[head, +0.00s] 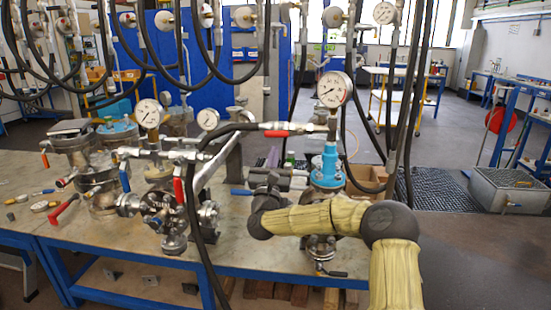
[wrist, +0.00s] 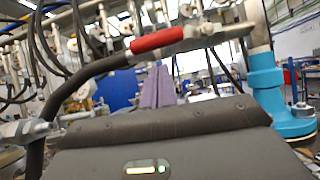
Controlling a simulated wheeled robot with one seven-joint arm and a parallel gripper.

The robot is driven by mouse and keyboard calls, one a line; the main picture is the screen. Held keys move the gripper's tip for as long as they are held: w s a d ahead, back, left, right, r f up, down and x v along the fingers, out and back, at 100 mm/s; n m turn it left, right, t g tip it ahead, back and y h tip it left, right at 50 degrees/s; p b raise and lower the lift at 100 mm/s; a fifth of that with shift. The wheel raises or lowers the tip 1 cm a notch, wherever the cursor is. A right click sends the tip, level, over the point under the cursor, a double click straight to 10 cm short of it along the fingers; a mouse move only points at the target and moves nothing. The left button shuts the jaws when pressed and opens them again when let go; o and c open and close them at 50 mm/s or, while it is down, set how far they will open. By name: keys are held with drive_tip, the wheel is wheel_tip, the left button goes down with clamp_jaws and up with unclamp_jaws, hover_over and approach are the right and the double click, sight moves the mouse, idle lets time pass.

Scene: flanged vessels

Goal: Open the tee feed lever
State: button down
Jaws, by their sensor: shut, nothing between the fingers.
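The red lever (head: 277,133) lies roughly level along the small metal feed line to the tee, below the upright pressure gauge (head: 334,90). It also shows in the wrist view (wrist: 158,40), where it slants slightly up to the right. The blue flanged fitting (head: 328,168) stands below the tee; it is at the right in the wrist view (wrist: 268,85). My gripper's purple fingers (wrist: 157,88) are together and empty, below the red lever in the picture. I cannot tell the exact gap between them. My gripper body (head: 268,180) is left of the blue fitting.
A black hose (head: 192,190) joins the feed line's left end and hangs in front of the bench. Flanged vessels with gauges and other red levers (head: 62,208) crowd the bench's left. More black hoses hang overhead. Open floor (head: 450,250) lies to the right.

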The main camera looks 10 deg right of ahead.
drive_tip(key=b+v, duration=0.3)
drive_tip(key=v, duration=0.8)
drive_tip(key=shift+d+f, duration=0.15)
drive_tip(key=shift+f, duration=0.25)
drive_tip(key=shift+d, duration=0.1)
idle(0.4)
